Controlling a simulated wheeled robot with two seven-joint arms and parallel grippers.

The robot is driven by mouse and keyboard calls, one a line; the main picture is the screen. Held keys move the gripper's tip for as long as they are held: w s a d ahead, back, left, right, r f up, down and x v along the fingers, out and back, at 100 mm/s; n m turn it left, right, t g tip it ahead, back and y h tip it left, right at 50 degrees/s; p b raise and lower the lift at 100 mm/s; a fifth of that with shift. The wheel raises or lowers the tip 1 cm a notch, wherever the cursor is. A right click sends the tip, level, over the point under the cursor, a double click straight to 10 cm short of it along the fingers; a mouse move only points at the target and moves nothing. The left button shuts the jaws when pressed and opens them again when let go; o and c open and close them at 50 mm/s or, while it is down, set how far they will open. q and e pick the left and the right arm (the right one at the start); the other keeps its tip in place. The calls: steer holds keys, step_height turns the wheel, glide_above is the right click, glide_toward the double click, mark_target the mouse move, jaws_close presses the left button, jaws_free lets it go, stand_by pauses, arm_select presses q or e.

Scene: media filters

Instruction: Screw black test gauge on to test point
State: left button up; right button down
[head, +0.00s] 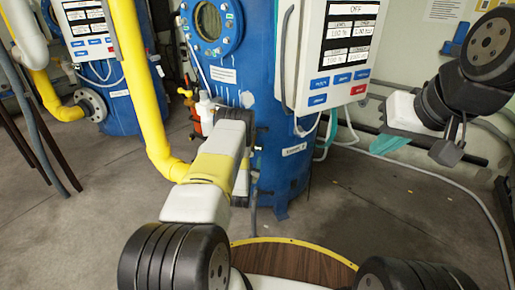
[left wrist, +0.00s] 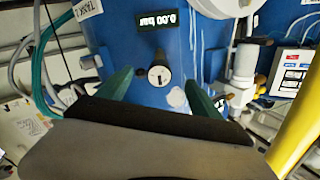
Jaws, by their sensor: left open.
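In the head view my left forearm reaches to the blue tank (head: 258,90) and hides the gauge and left fingers. My right gripper (head: 450,143) hangs at the right, away from the tank; its finger opening is unclear.
A control panel (head: 340,45) juts out right of my left forearm. A yellow pipe (head: 145,100) runs down on its left. White and orange valve fittings (head: 204,112) stand beside the tank. The floor (head: 395,215) at right is clear.

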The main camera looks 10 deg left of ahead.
arm_select(q)
steer(key=n, duration=0.7)
steer(key=shift+w+a, duration=0.1)
steer(key=shift+w, duration=1.65)
jaws_close()
stand_by(0.7)
